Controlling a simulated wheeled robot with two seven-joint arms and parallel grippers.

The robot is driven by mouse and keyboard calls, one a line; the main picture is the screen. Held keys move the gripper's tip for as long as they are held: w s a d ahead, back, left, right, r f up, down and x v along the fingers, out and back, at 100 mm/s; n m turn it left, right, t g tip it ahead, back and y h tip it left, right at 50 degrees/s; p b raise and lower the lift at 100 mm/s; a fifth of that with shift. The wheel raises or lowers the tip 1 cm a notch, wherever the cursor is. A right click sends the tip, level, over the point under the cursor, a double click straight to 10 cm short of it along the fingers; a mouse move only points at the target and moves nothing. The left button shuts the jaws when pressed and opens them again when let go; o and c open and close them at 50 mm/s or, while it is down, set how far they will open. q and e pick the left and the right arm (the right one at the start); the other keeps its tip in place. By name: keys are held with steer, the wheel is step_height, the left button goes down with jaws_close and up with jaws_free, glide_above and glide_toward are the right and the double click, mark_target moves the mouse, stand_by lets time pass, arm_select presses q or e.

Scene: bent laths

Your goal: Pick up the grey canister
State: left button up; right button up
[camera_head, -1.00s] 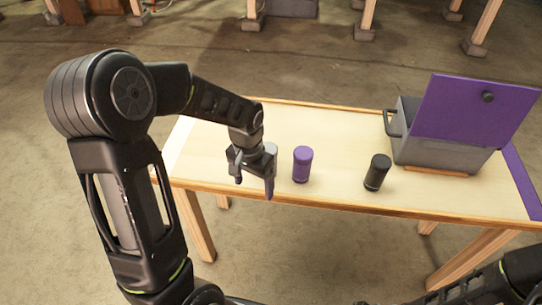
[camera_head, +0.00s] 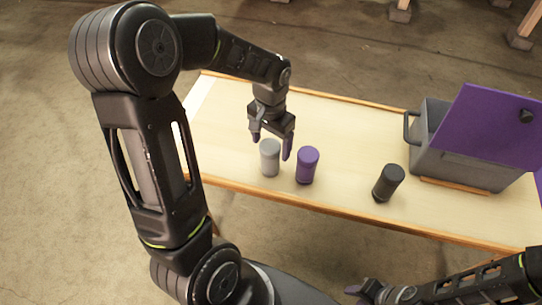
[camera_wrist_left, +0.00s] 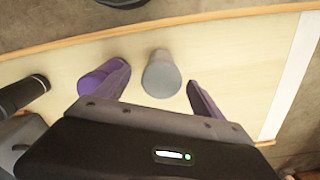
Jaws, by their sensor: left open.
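The grey canister (camera_head: 270,158) stands upright on the table near its front edge, at the left of the canisters. It also shows in the left wrist view (camera_wrist_left: 161,76). My left gripper (camera_head: 271,147) is open and empty, with purple-tipped fingers. It points down just above and behind the grey canister in the head view. In the left wrist view the canister appears between the two fingers, beyond the palm; I see no contact. My right gripper (camera_head: 380,292) is low at the bottom edge, far from the canister, and its jaws are unclear.
A purple canister (camera_head: 307,165) stands close to the right of the grey one, beside a finger. A black canister (camera_head: 388,183) stands farther right. A grey box (camera_head: 459,160) with a raised purple lid (camera_head: 487,128) is at the table's right. The table (camera_head: 345,130) is clear behind the canisters.

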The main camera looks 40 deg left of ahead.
arm_select(q)
steer(key=shift+f, duration=1.25)
step_height(320, 180, down, 5)
steer(key=shift+a+f+p, duration=0.1)
steer(key=shift+a+p, duration=0.05)
steer(key=shift+p, duration=0.6)
steer(key=shift+c, duration=0.5)
steer(key=c, duration=1.6)
step_height(320, 180, up, 10)
steer(key=shift+r+b, duration=0.1)
steer(key=shift+b, duration=0.5)
